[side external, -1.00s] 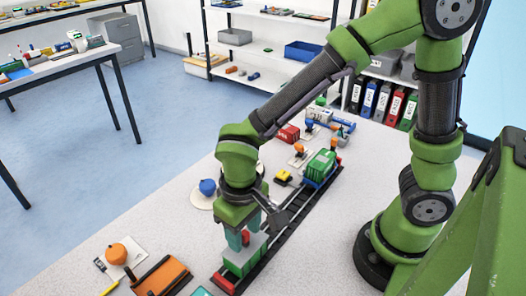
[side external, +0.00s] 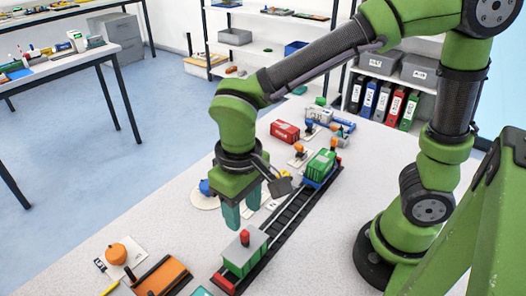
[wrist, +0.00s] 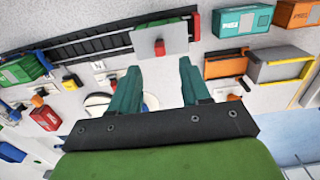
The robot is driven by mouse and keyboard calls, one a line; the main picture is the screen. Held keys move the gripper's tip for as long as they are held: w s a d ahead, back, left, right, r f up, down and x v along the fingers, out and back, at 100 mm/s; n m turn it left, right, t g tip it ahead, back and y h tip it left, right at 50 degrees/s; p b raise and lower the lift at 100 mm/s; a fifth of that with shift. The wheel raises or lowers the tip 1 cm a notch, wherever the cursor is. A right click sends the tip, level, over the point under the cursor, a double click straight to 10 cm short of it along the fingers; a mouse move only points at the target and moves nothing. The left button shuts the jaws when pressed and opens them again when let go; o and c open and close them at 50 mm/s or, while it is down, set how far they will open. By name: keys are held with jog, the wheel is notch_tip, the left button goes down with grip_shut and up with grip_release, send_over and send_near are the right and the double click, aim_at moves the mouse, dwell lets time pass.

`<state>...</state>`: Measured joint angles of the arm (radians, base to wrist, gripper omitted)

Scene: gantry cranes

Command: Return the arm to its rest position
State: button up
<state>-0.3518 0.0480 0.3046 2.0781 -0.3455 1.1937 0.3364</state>
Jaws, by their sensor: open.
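My green arm ends in my gripper (side external: 241,212), which has two teal fingers. It is open and empty, above the table and a little up and left of a green wagon (side external: 246,252) with a pale grey top and a red knob (side external: 245,237). The wagon stands on the near end of the black track (side external: 283,218). In the wrist view the gripper's fingers (wrist: 158,85) are spread with nothing between them, and the wagon's grey top and red knob (wrist: 159,47) show beyond them.
A green container (side external: 320,165) stands on a blue wagon farther along the track. A red container (side external: 285,131) lies behind. An orange tray (side external: 162,278) and an orange knob (side external: 117,254) are at the near left. A round pale plate with a blue knob (side external: 206,188) sits behind my gripper.

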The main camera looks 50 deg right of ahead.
jog(key=shift+r, duration=0.1)
jog(key=shift+n, duration=0.3)
jog(key=s+d+r+m+t+y, duration=0.1)
jog(key=d+r+m+t, duration=0.1)
jog(key=d, duration=0.6)
jog(key=s+d+r+m+t+y, duration=0.1)
jog(key=d+r+m+t, duration=0.1)
jog(key=d+r+t, duration=0.3)
jog(key=d+r, duration=0.1)
jog(key=d, duration=0.2)
jog(key=shift+r+m, duration=0.3)
jog(key=shift+r, duration=0.1)
